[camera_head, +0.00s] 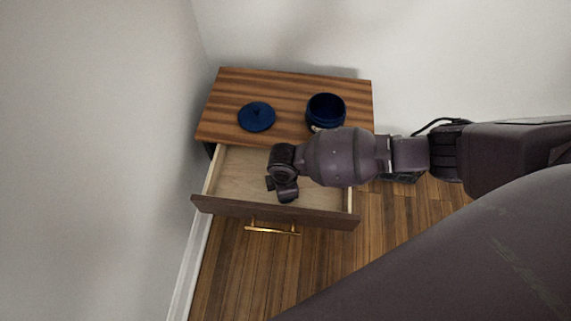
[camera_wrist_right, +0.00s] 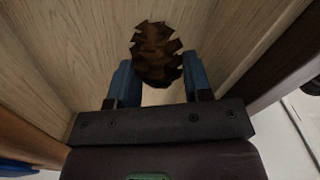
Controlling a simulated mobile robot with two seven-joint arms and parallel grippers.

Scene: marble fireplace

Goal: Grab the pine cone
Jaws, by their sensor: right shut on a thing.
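The brown pine cone (camera_wrist_right: 156,50) shows in the right wrist view between the two blue fingers of my right gripper (camera_wrist_right: 160,76), which is shut on it. Pale wood lies behind the cone. In the head view my right gripper (camera_head: 272,184) is inside the open drawer (camera_head: 238,168), at about its middle. The cone itself cannot be made out there, hidden by the gripper and wrist. I cannot tell whether the cone touches the drawer floor. My left gripper is not in view.
On the striped wooden cabinet top (camera_head: 290,88) stand an open dark blue pot (camera_head: 326,111) and, to its left, a blue lid (camera_head: 256,117). The drawer front (camera_head: 230,207) has a gold handle (camera_head: 272,230). Walls stand left and behind. The wooden floor in front is bare.

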